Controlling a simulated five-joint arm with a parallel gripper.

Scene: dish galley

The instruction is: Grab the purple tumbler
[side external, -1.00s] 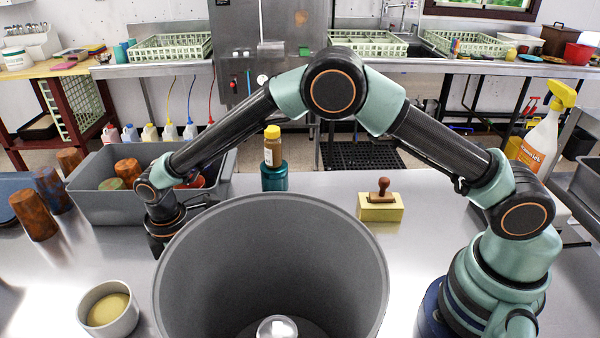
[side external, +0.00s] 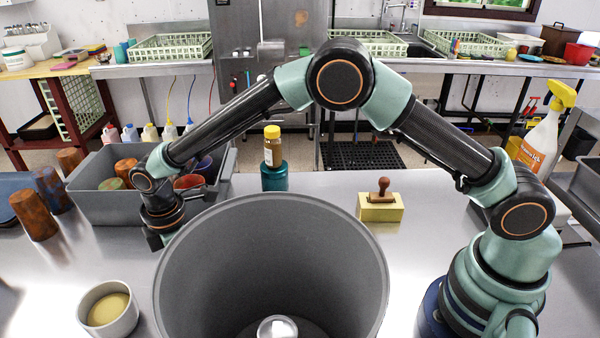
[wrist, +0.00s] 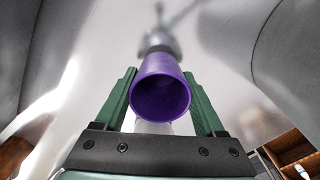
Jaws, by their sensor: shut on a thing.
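The purple tumbler (wrist: 160,97) is in the wrist view, its round mouth facing the camera. It sits between the two green fingers of my gripper (wrist: 159,74), which is shut on it. In the side view my gripper (side external: 160,235) is low over the metal counter, between the grey crate and the large grey bin. The tumbler cannot be made out in the side view.
The large grey bin (side external: 270,245) fills the front middle. The grey crate (side external: 88,207) holds several cups and bowls. Brown tumblers (side external: 34,217) stand at left, a small bowl (side external: 108,322) in front. A teal-based bottle (side external: 273,175) and stamp block (side external: 380,210) stand behind the bin.

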